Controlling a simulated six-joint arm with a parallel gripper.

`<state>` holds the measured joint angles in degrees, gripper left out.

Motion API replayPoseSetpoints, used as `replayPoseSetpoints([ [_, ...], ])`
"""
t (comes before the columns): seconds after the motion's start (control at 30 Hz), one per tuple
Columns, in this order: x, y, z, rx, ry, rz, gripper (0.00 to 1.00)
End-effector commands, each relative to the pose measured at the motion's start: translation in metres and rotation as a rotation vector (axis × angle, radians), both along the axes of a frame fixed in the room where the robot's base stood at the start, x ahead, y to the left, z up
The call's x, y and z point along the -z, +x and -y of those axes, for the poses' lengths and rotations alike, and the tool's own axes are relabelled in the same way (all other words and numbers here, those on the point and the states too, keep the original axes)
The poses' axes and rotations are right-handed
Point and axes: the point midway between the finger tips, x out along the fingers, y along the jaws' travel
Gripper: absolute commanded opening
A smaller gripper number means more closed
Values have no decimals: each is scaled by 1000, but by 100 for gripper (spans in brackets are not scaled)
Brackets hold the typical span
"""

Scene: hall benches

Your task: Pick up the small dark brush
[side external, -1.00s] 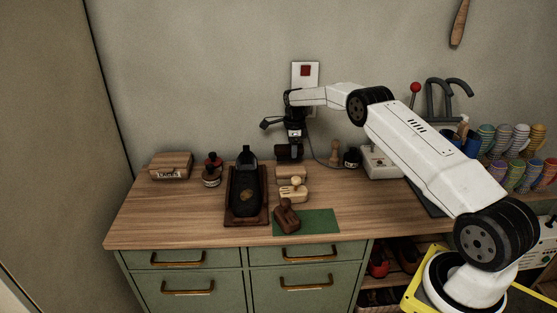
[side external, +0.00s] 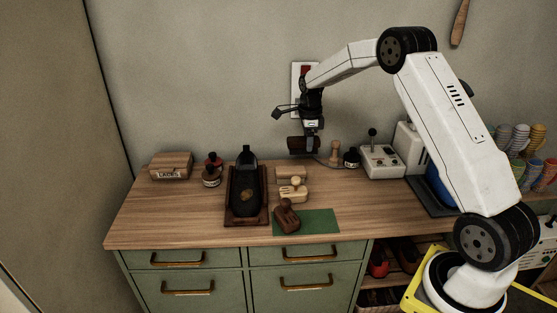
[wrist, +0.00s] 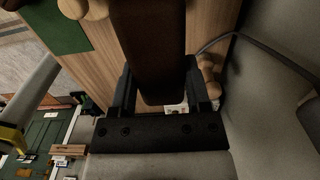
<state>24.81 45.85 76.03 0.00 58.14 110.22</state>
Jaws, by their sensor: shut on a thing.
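My gripper (side external: 311,143) is shut on a dark brown, block-shaped small dark brush (side external: 297,144) and holds it in the air above the back of the bench. In the wrist view the brush (wrist: 150,45) lies between the two black fingers (wrist: 160,92) and reaches away toward the top edge. The fingers cover part of its sides. Its bristles cannot be made out.
On the wooden bench top (side external: 150,215) stand a dark tray (side external: 247,218), a pale block (side external: 290,173), a pale knobbed piece (side external: 293,191) and a dark knobbed piece (side external: 287,217) on a green mat (side external: 320,222). Bottles and a box with a lever (side external: 381,160) stand behind.

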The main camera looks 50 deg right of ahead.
Motion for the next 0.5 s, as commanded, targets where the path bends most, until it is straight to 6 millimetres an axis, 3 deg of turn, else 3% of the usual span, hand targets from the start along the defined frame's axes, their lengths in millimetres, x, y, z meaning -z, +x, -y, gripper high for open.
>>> replayPoseSetpoints([
  [0.2, -12, -23, -9, 0, -1, 1, 1],
  [0.5, -21, -43, -16, 0, 0, 1, 1],
])
